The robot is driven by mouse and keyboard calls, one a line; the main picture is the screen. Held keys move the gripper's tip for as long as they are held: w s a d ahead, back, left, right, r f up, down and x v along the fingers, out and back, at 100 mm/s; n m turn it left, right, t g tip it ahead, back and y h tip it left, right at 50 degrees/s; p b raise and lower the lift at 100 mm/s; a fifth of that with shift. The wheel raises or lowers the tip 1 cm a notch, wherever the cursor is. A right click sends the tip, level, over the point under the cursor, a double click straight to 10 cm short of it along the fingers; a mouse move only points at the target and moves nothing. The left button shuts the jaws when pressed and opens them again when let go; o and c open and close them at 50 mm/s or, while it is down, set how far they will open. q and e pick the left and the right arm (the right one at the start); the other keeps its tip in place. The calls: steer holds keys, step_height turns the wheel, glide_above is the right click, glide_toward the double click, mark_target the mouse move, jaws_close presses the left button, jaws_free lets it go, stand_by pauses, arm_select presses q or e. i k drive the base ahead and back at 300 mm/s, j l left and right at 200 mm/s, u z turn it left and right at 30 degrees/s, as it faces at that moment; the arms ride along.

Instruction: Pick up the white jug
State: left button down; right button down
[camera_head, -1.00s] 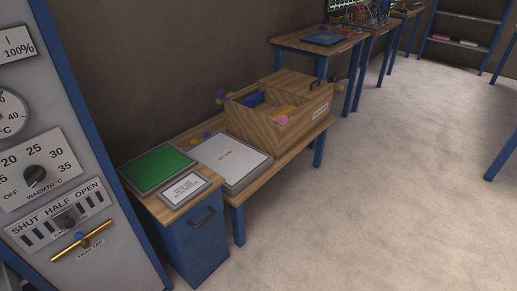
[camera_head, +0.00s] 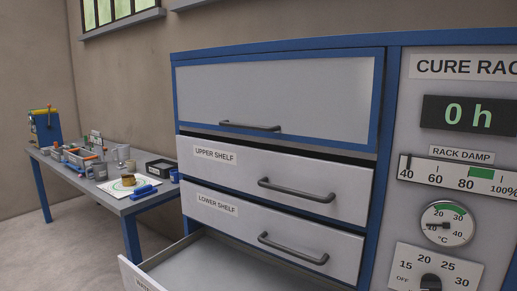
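I cannot pick out the white jug with certainty. On the grey table (camera_head: 120,207) at the left stand a pale grey jug-like vessel (camera_head: 97,171) and a light cup-like vessel (camera_head: 122,153), both small in the view. A yellow-brown item (camera_head: 129,181) sits on a white and green round plate beside them. Neither of my grippers is in view.
The blue and grey cure rack cabinet (camera_head: 278,100) fills the middle and right. Its upper shelf (camera_head: 260,170) and lower shelf (camera_head: 250,225) drawer fronts look nearly closed. A lower drawer (camera_head: 150,284) sticks out towards me. Bare floor (camera_head: 60,250) lies at the lower left.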

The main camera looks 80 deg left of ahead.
mark_target(123, 151)
steer(key=u, duration=3.65)
